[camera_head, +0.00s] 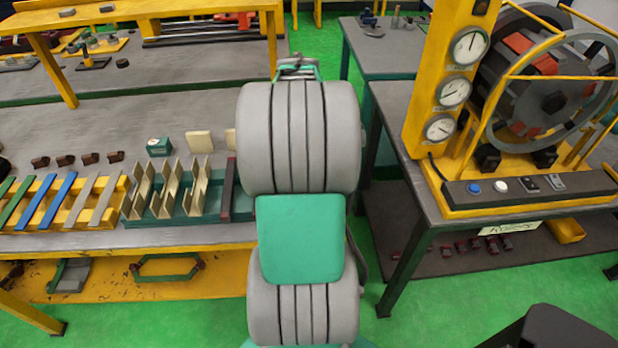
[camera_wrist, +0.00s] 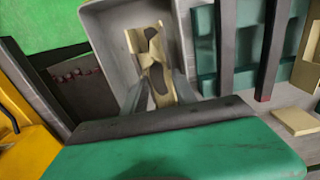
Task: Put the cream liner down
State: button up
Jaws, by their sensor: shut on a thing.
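The cream liner (camera_wrist: 147,45) is a folded, channel-like piece, held between the two fingers of my gripper (camera_wrist: 160,92) in the wrist view. My gripper is shut on it. Below or around it is a grey tray-like surface with a pale rim (camera_wrist: 103,14); I cannot tell whether the liner touches it. In the head view my arm hides the gripper and the held liner. Several similar cream liners (camera_head: 186,196) stand in a row in a green rack (camera_head: 165,222) left of my arm.
Cream blocks (camera_head: 199,142) and a small green box (camera_head: 159,146) lie behind the rack. Coloured strips (camera_head: 62,200) lie to its left. A yellow gauge stand (camera_head: 440,80) with a large wheel is on the right table. Green floor (camera_head: 385,290) shows between the tables.

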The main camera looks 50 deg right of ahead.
jog(key=f, duration=0.2)
jog(key=d+f, duration=0.1)
jog(key=s+d+f+p, duration=0.1)
jog(key=f, duration=0.1)
jog(key=shift+s+f, duration=0.1)
jog(key=shift+f, duration=0.55)
jog(key=o, duration=1)
jog(key=shift+r, duration=0.1)
jog(key=shift+c, duration=0.2)
notch_tip(320, 180, up, 12)
jog(key=b, duration=0.1)
jog(key=w+a+n+t, duration=0.1)
jog(key=w+a+n, duration=0.15)
jog(key=a, duration=0.65)
jog(key=w+a+n, duration=0.2)
jog(key=w+a, duration=0.2)
jog(key=a, duration=0.5)
jog(key=s+a+f+n+t, duration=0.2)
jog(key=a+n, duration=0.3)
jog(key=a, duration=1.3)
jog(key=shift+s+a+f, duration=0.15)
jog(key=shift+s+f, duration=0.15)
jog(key=shift+s, duration=0.4)
